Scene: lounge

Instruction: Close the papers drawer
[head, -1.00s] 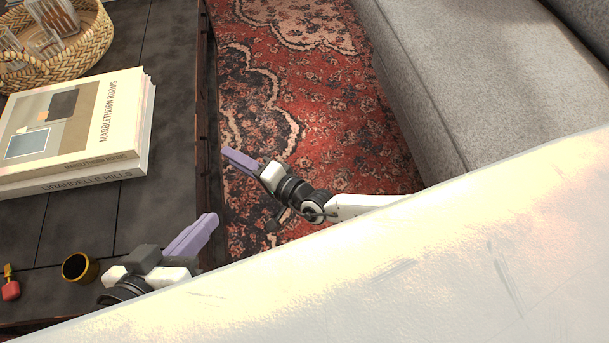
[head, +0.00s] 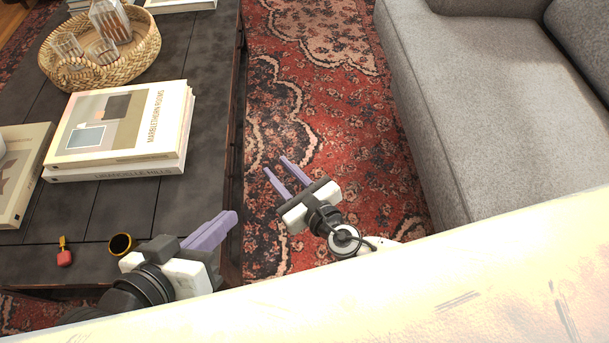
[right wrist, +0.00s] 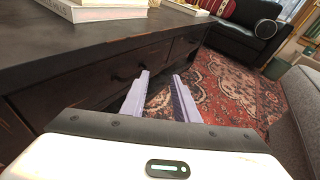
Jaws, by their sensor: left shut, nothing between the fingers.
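The dark coffee table (head: 200,140) has drawer fronts (right wrist: 92,82) along its side, seen in the right wrist view. A dark handle (right wrist: 128,74) shows on the nearer front. I cannot tell which drawer holds papers or how far any drawer is out; no papers show. My right gripper (head: 276,165) is open and empty over the rug, beside the table's long side. Its two lilac fingers (right wrist: 160,76) stand apart in the right wrist view, to the right of the handle. My left gripper (head: 234,215) is shut and empty at the table's near right corner.
Stacked books (head: 115,172), a wicker tray (head: 100,75) with glassware, a dark cup (head: 121,244) and a small red-and-yellow object (head: 64,255) are on the tabletop. A grey sofa (head: 470,110) stands right. Patterned rug (head: 330,110) lies clear between sofa and table.

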